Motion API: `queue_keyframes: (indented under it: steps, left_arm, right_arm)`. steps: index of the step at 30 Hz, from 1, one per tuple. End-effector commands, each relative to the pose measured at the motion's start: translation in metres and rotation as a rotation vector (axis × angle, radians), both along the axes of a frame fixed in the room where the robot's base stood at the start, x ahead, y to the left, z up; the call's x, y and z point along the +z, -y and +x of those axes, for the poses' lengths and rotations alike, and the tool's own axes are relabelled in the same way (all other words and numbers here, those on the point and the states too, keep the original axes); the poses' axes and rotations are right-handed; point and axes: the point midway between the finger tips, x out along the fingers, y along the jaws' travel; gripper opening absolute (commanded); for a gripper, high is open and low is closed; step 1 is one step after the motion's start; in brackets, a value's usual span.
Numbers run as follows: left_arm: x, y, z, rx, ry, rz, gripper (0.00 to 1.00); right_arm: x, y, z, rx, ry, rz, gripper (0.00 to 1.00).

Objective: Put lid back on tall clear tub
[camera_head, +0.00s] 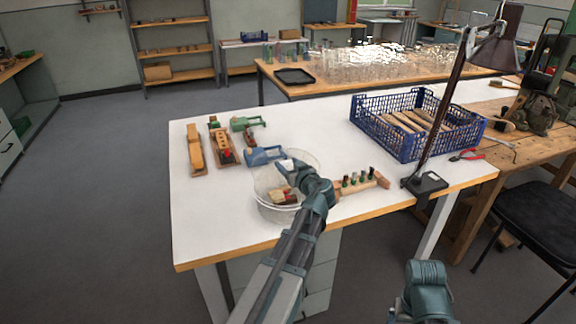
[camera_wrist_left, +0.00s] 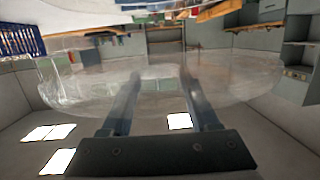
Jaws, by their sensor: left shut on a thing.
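The tall clear tub (camera_head: 266,210) stands on the white table near its front edge, with a few small red and tan items visible inside. The clear round lid (camera_head: 306,158) is above the tub; its thin edge is faint. My left gripper (camera_head: 289,169) is shut on the lid over the tub. In the left wrist view the transparent lid (camera_wrist_left: 230,80) spans most of the picture, with both fingers on it. I cannot tell whether the lid touches the tub's rim. Part of my right arm shows at the bottom of the head view; its gripper is out of view.
A wooden block with dark pegs (camera_head: 362,184) lies right of the tub. A blue clamp-like tool (camera_head: 262,156) is close behind it. A lamp base (camera_head: 424,184) and blue crate (camera_head: 392,146) are further right. The table's left front is clear.

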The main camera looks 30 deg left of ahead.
Motion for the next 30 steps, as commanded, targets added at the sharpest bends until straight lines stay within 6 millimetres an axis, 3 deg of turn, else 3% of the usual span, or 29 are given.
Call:
queue_keyframes:
  steps: [8, 24, 30]
  left_arm:
    - [-0.011, 0.0, 0.0, -0.001, 0.0, 0.0, 0.09]
    - [-0.058, 0.0, 0.0, -0.001, 0.0, 0.0, 0.09]
    - [-0.064, 0.0, 0.0, -0.001, 0.0, 0.0, 0.09]
  right_arm:
    - [-0.011, 0.0, 0.0, 0.0, 0.0, 0.0, 0.92]
    - [-0.058, 0.0, 0.0, 0.001, 0.0, 0.0, 0.92]
    - [-0.065, 0.0, 0.0, 0.001, 0.0, 0.0, 0.92]
